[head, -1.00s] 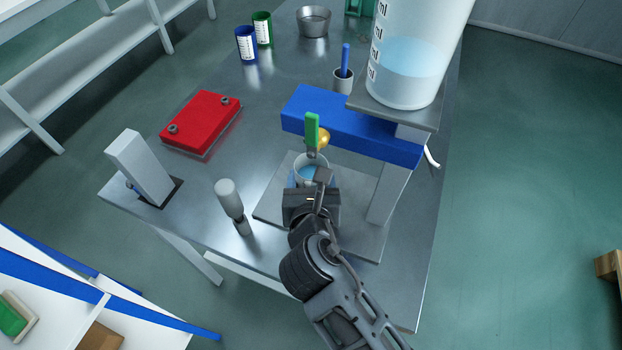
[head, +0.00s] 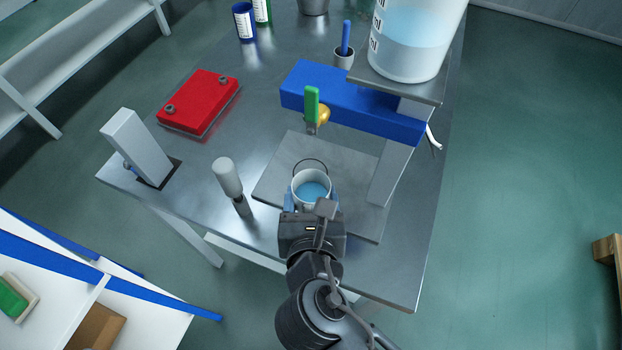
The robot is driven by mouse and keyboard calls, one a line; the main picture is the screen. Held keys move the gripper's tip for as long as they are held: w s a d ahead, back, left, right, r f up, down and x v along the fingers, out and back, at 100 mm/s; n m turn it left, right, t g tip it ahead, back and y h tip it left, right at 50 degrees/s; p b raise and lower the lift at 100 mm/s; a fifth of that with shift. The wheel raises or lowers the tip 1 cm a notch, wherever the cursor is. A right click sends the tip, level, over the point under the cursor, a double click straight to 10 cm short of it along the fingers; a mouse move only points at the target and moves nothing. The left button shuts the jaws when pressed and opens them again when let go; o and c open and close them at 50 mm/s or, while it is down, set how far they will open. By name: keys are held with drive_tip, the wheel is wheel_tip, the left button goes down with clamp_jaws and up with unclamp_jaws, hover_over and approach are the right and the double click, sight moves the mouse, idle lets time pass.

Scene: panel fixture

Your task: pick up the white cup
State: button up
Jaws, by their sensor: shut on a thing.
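The white cup (head: 311,178) is upright and holds blue liquid. My gripper (head: 312,200) is shut on the cup, with a blue fingertip at each side. The cup is in front of the green-handled tap (head: 312,103) and clear of its spout, over the grey base plate (head: 283,170). A thin dark arc shows behind the cup's rim. The cup's lower front is hidden by my gripper, and I cannot tell how high it is above the plate.
A blue beam (head: 350,100) carries the tap below a large liquid tank (head: 408,50). A white-topped post (head: 228,178), a grey block (head: 138,145) and a red box (head: 200,98) stand left. A small pot (head: 343,60) holds a blue stick. The plate's left part is clear.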

drive_tip(key=shift+s+d+r+b, duration=0.1)
drive_tip(key=shift+s+b, duration=0.1)
drive_tip(key=shift+s, duration=2.05)
drive_tip(key=shift+s+d+b, duration=0.1)
drive_tip(key=shift+s+b, duration=0.05)
drive_tip(key=shift+s, duration=2.05)
